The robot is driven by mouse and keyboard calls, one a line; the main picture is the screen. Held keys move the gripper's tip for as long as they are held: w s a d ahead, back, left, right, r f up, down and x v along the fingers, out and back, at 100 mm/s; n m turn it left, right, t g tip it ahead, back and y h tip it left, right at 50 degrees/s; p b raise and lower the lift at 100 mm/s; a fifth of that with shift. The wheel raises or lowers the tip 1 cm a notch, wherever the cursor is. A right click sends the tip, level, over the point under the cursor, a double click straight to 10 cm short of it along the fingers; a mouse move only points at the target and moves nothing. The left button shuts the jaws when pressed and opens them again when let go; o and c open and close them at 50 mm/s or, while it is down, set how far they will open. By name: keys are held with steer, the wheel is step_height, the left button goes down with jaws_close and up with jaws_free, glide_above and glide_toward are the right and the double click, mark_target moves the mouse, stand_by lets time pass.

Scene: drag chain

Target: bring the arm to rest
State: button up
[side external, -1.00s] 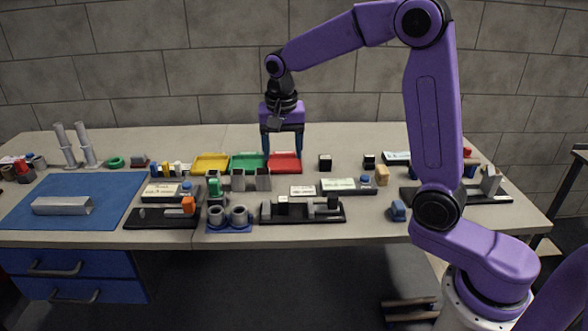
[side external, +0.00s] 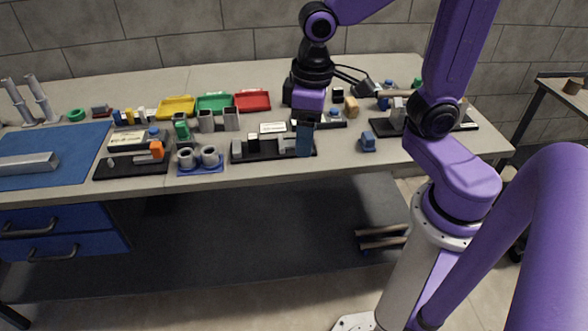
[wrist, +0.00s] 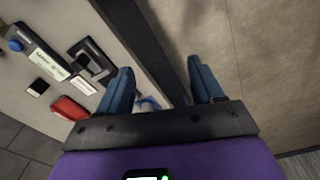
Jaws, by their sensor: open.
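My purple arm reaches in from the right over the bench (side external: 245,178). My gripper (side external: 304,153) points down near the front of the bench, over or just in front of the right end of a black fixture (side external: 265,152). Only one blue finger shows clearly there, and it hides part of the fixture. In the wrist view my gripper (wrist: 163,75) has its two blue fingers wide apart with nothing held between them. A dark diagonal beam or edge lies beyond them, and a small blue thing (wrist: 150,102) shows past the gap.
Yellow (side external: 177,107), green (side external: 214,103) and red (side external: 252,100) trays stand at the back. A blue holder with two grey cups (side external: 200,160), a small blue block (side external: 368,141) and a right black fixture (side external: 390,125) are nearby. Space in front of the bench looks open.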

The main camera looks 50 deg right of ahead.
steer(key=s+d+f+n, duration=0.2)
steer(key=s+n, duration=0.5)
steer(key=s, duration=0.5)
steer(key=shift+s+d, duration=0.15)
steer(key=shift+d, duration=0.5)
